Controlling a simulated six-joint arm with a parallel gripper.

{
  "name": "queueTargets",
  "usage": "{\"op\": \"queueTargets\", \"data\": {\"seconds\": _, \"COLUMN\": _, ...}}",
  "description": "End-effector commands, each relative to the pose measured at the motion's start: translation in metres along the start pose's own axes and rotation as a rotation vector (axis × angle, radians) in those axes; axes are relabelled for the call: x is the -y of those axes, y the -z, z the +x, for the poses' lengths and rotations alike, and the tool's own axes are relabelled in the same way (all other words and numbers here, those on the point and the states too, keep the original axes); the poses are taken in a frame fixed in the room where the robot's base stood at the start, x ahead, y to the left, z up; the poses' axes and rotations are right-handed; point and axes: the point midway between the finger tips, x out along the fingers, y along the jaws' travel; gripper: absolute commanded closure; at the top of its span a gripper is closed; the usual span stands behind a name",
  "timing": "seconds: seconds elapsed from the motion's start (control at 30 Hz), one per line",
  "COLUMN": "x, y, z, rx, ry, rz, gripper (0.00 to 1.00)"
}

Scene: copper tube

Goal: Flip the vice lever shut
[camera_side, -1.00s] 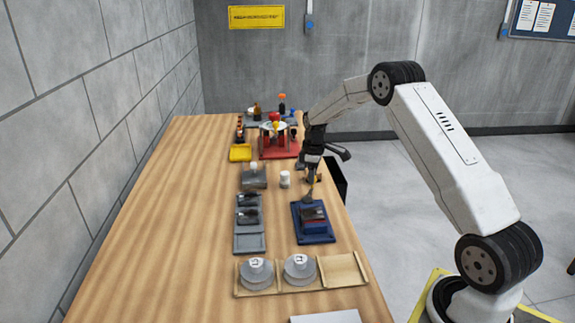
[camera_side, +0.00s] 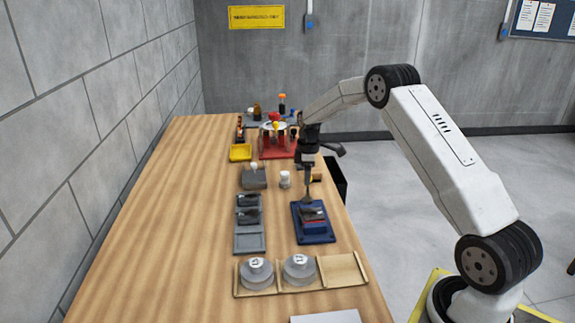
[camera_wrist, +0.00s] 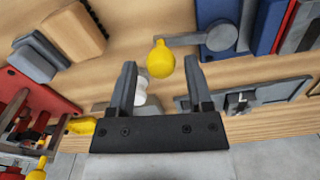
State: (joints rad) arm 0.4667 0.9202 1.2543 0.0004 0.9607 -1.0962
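The blue vice (camera_side: 313,222) sits near the right edge of the bench in the side view, with a dark and red part in its middle. In the wrist view part of the blue vice (camera_wrist: 268,27) shows at the top right. Its grey lever (camera_wrist: 187,39) runs left from a round pivot and ends in a yellow knob (camera_wrist: 161,62). My gripper (camera_wrist: 159,66) is open, with one finger on each side of the knob in that view. I cannot tell whether either finger touches it. In the side view my gripper (camera_side: 308,196) points down at the vice's far end.
A grey tray (camera_side: 249,242) with dark parts lies left of the vice. A wooden tray (camera_side: 343,270) with grey discs lies in front. A white cylinder (camera_side: 285,179) and grey block (camera_side: 254,178) stand behind. The bench's left side is clear.

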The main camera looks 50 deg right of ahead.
Motion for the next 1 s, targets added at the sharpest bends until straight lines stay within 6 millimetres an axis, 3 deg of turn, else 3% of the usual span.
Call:
{"op": "queueTargets", "data": {"seconds": 0.47, "x": 0.001, "y": -0.001, "z": -0.003, "rx": 0.002, "ry": 0.004, "rz": 0.003, "gripper": 0.26}}
{"op": "queueTargets", "data": {"seconds": 1.0, "x": 0.000, "y": -0.001, "z": -0.064, "rx": 0.001, "ry": 0.002, "rz": 0.002, "gripper": 0.26}}
